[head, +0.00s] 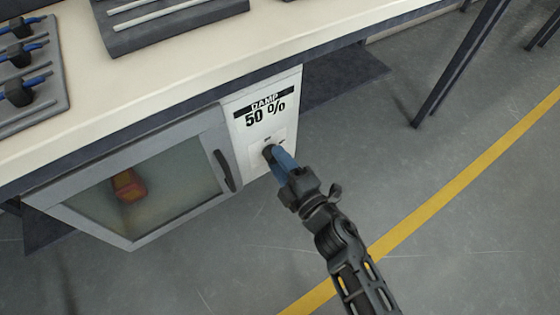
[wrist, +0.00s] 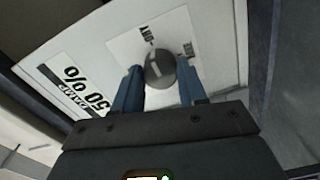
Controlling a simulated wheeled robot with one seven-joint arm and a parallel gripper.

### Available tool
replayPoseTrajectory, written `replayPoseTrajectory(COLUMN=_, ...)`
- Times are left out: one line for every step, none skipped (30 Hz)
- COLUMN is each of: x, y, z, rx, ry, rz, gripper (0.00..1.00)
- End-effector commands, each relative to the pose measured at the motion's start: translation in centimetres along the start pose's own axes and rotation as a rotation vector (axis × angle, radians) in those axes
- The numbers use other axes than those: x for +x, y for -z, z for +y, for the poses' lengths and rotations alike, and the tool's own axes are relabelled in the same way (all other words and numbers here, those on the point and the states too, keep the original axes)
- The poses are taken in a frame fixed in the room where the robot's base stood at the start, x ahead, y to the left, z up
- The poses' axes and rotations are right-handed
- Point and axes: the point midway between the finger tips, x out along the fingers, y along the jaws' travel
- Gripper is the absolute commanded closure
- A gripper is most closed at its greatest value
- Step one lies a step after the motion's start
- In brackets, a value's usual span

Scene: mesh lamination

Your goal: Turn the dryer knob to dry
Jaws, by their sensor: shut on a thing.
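The dryer is a grey and white unit under the bench, with a white panel (head: 243,121) reading "DAMP 50 %" in the head view. The dark round knob (wrist: 160,70) sits on a white plate (wrist: 128,50) in the wrist view. It has a pale mark on its face, and small labels stand by it, one reading "DRY". My gripper (head: 271,153) reaches the knob from the lower right in the head view. Its blue fingers are shut on the knob, one on each side. In the head view the fingers mostly hide the knob.
The dryer's glass door (head: 165,185) is closed, with a handle (head: 224,170) left of my gripper. A blurred orange-red item (head: 128,185) shows behind the glass. The bench top (head: 200,75) overhangs above. Open grey floor lies to the right.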

Motion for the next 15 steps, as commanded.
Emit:
replayPoseTrajectory(x=-0.05, y=0.06, z=-0.10, rx=0.000, ry=0.002, rz=0.001, gripper=0.89)
replayPoseTrajectory(x=-0.05, y=0.06, z=-0.11, rx=0.000, ry=0.002, rz=0.001, gripper=0.89)
replayPoseTrajectory(x=-0.05, y=0.06, z=-0.10, rx=0.000, ry=0.002, rz=0.001, gripper=0.89)
replayPoseTrajectory(x=-0.05, y=0.07, z=-0.11, rx=0.001, ry=0.002, rz=0.001, gripper=0.89)
replayPoseTrajectory(x=-0.05, y=0.07, z=-0.11, rx=0.001, ry=0.002, rz=0.001, gripper=0.89)
replayPoseTrajectory(x=-0.05, y=0.07, z=-0.11, rx=0.001, ry=0.002, rz=0.001, gripper=0.89)
replayPoseTrajectory(x=-0.05, y=0.07, z=-0.12, rx=0.001, ry=0.002, rz=0.001, gripper=0.89)
replayPoseTrajectory(x=-0.05, y=0.07, z=-0.11, rx=0.001, ry=0.002, rz=0.001, gripper=0.56)
replayPoseTrajectory(x=-0.05, y=0.07, z=-0.11, rx=0.001, ry=0.002, rz=0.001, gripper=0.52)
replayPoseTrajectory(x=-0.05, y=0.06, z=-0.11, rx=0.001, ry=0.002, rz=0.001, gripper=0.49)
replayPoseTrajectory(x=-0.04, y=0.06, z=-0.10, rx=0.001, ry=0.002, rz=0.001, gripper=0.46)
replayPoseTrajectory(x=-0.04, y=0.05, z=-0.09, rx=0.001, ry=0.002, rz=0.001, gripper=0.42)
replayPoseTrajectory(x=-0.03, y=0.05, z=-0.08, rx=0.001, ry=0.001, rz=0.001, gripper=0.39)
replayPoseTrajectory(x=-0.03, y=0.04, z=-0.07, rx=0.001, ry=0.001, rz=0.001, gripper=0.37)
replayPoseTrajectory(x=-0.03, y=0.04, z=-0.06, rx=0.002, ry=0.001, rz=0.001, gripper=0.33)
